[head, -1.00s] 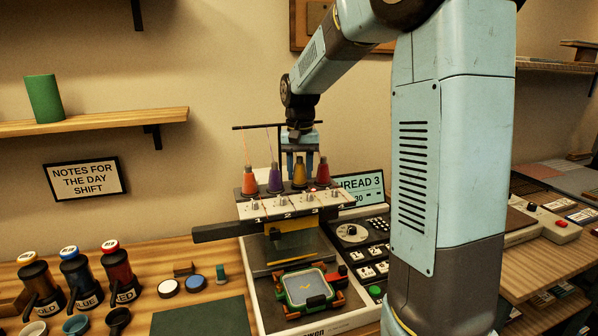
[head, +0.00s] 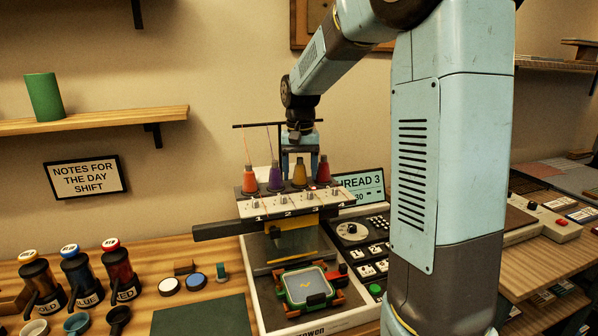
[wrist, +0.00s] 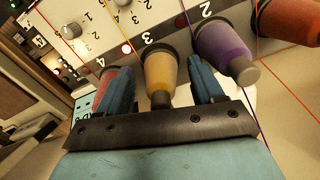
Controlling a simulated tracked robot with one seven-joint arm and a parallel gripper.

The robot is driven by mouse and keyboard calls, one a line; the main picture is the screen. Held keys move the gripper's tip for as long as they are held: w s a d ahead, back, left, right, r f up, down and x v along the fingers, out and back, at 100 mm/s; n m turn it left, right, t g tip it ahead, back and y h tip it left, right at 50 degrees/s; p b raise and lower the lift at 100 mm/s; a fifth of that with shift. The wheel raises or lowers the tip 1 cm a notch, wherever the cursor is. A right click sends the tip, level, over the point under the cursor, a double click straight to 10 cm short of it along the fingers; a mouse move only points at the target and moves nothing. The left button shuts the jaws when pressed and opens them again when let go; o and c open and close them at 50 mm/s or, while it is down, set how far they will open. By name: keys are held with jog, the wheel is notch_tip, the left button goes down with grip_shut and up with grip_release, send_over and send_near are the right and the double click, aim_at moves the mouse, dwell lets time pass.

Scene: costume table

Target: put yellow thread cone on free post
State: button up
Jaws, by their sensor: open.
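The yellow thread cone (head: 300,175) stands upright in the row on the embroidery machine. It is at the place marked 3, between the purple cone (head: 275,180) and the red cone (head: 323,170). My gripper (head: 300,165) is above the row, pointing down, with its fingers on both sides of the yellow cone. In the wrist view the yellow cone (wrist: 160,72) lies between the open fingers (wrist: 156,80), with gaps visible on both sides. The left finger partly hides the red cone (wrist: 112,78). I see no empty post; the cones hide their own posts.
An orange cone (head: 250,180) stands at place 1. Thin threads rise from the cones to a dark bar (head: 260,126) close to my gripper. The purple cone (wrist: 222,50) is near the right finger. A screen (head: 360,187) reads "THREAD 3". A hoop (head: 306,288) lies below.

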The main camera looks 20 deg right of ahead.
notch_tip(320, 180, up, 11)
jog(key=shift+r, duration=0.2)
jog(key=shift+s+r, duration=0.1)
jog(key=shift+r, duration=0.3)
jog(key=s+f+n+t, duration=0.1)
jog(key=s+f+t, duration=0.1)
jog(key=s, duration=1.2)
jog(key=s+f+n+t, duration=0.2)
jog(key=s+f, duration=0.3)
jog(key=s, duration=0.9)
jog(key=shift+a+t, duration=0.15)
jog(key=shift+t, duration=0.65)
